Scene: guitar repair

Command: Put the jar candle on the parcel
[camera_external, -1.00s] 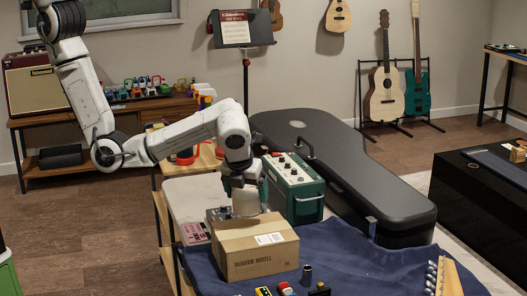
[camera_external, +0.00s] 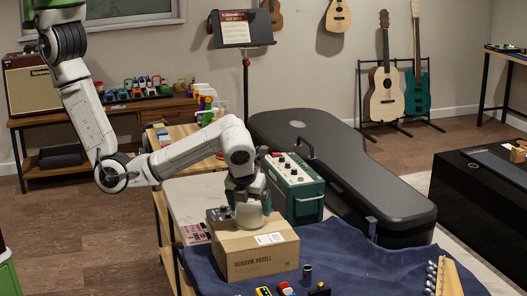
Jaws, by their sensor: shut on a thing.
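The parcel (camera_external: 256,258) is a brown cardboard box with a white label on top, standing on the blue cloth of the workbench. The jar candle (camera_external: 250,217) is pale and rounded, and it is at the back part of the parcel's top. My gripper (camera_external: 251,199) points down and is shut on the jar candle from above. The candle's base appears at the level of the parcel's top; whether it touches cannot be told for certain. The fingers partly cover the candle's upper part.
A green amplifier (camera_external: 297,190) stands close to the right of my gripper. Small pedals and a dark cylinder (camera_external: 307,272) lie in front. A large black guitar case (camera_external: 345,180) is behind. The blue cloth (camera_external: 365,265) at right is mostly clear.

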